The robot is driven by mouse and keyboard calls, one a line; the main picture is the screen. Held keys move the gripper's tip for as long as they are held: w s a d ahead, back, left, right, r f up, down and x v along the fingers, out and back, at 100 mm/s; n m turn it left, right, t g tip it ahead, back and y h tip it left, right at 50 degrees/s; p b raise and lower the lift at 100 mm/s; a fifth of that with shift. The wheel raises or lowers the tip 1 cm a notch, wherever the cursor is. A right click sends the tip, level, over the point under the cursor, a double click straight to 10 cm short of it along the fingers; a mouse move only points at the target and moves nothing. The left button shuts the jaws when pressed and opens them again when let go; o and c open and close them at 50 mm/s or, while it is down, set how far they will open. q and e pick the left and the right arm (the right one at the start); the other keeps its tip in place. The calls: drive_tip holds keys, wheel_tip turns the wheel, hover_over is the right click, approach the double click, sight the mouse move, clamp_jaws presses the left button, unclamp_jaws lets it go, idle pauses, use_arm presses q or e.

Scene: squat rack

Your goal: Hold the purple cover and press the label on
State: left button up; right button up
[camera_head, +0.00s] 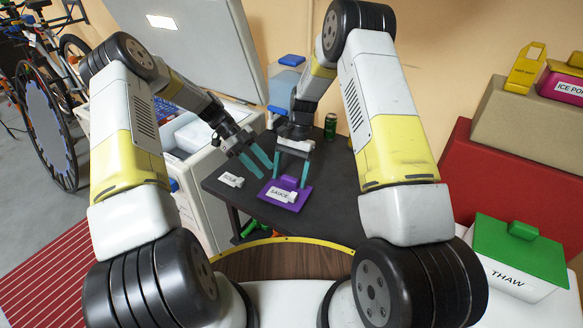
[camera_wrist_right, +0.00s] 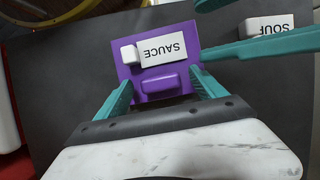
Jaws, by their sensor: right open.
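The purple cover (camera_head: 299,199) lies flat on the dark table, with a raised purple handle (camera_wrist_right: 160,83) on top. A white label reading SAUCE (camera_wrist_right: 163,50) rests on the cover beside the handle, with a small white block at one end. I cannot tell whether it is fixed on. My right gripper (camera_wrist_right: 161,80) is open, its teal fingers on either side of the handle, apart from it. My left gripper (camera_head: 257,168) is open and empty, to the left of the cover and above the table. A white SOUP label (camera_head: 231,180) lies on the table at left.
The dark table (camera_head: 325,205) has free room right of the cover. A green can (camera_head: 330,127) stands at its back. An open white chest (camera_head: 205,170) adjoins its left side. A green-lidded THAW box (camera_head: 518,250) and a red block (camera_head: 480,170) stand at right.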

clamp_jaws()
idle(0.7)
idle(0.7)
idle(0.4)
